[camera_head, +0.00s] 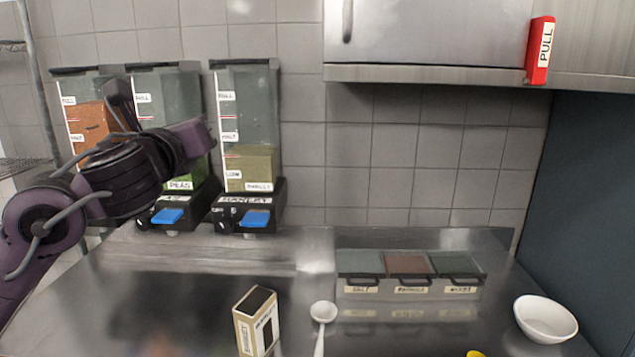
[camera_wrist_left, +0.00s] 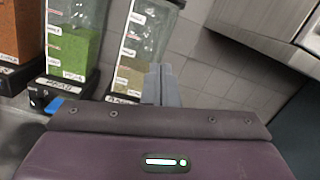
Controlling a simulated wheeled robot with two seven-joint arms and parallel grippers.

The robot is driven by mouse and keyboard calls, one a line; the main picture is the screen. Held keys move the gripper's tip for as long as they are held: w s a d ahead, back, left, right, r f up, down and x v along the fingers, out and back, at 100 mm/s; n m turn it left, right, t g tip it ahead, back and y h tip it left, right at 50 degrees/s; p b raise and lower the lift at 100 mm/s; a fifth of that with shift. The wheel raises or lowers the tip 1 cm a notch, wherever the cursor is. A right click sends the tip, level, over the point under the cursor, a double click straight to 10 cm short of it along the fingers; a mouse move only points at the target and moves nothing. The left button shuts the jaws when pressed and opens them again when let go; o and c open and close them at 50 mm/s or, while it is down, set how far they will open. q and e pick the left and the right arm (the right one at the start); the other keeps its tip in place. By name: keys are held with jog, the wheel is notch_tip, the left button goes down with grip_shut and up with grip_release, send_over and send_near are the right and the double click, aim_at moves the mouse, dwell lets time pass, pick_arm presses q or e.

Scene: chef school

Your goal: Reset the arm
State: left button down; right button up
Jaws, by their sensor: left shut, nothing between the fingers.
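My left arm comes in from the left in the head view, raised above the counter in front of the dispensers. My left gripper (camera_head: 205,138) is at the arm's end, partly hidden by the wrist. In the left wrist view the gripper's fingers (camera_wrist_left: 160,84) are together and empty, in front of the dispensers and the tiled wall. My right gripper is not in view.
Dispensers (camera_head: 250,110) stand along the back wall. On the steel counter (camera_head: 200,285) are a box (camera_head: 257,320), a white spoon (camera_head: 323,312), a lidded container set (camera_head: 408,265) and a white bowl (camera_head: 545,318). A cabinet (camera_head: 430,35) hangs above.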

pick_arm(q)
jog(key=s+d+f+n+g, duration=0.1)
jog(key=s+f+n+g, duration=0.3)
jog(key=f, duration=0.6)
jog(key=s+d+f+n+g, duration=0.1)
jog(key=d+f+n, duration=0.1)
jog(key=f+n, duration=0.6)
jog(key=s+d+f+n+g, duration=0.1)
jog(key=s+f+n+g, duration=0.15)
jog(key=f, duration=1.05)
jog(key=s+a+f+n+g, duration=0.2)
jog(key=s+f+n+g, duration=0.2)
jog(key=s+f+n, duration=0.55)
jog(key=s+a+f+n+g, duration=0.2)
jog(key=s+f+n+g, duration=0.2)
jog(key=s+f+n, duration=0.55)
jog(key=s+f+m+g, duration=0.1)
jog(key=s+f, duration=0.3)
jog(key=f, duration=1.2)
jog(key=s+f+m+g, duration=0.1)
jog(key=s+f, duration=0.2)
jog(key=f, duration=1.2)
jog(key=s+a+f+y, duration=0.1)
jog(key=s+a+f, duration=0.2)
jog(key=s+f, duration=1.4)
jog(key=shift+s+a+f+g, duration=0.15)
jog(key=shift+s+f+g, duration=0.25)
jog(key=shift+s, duration=0.85)
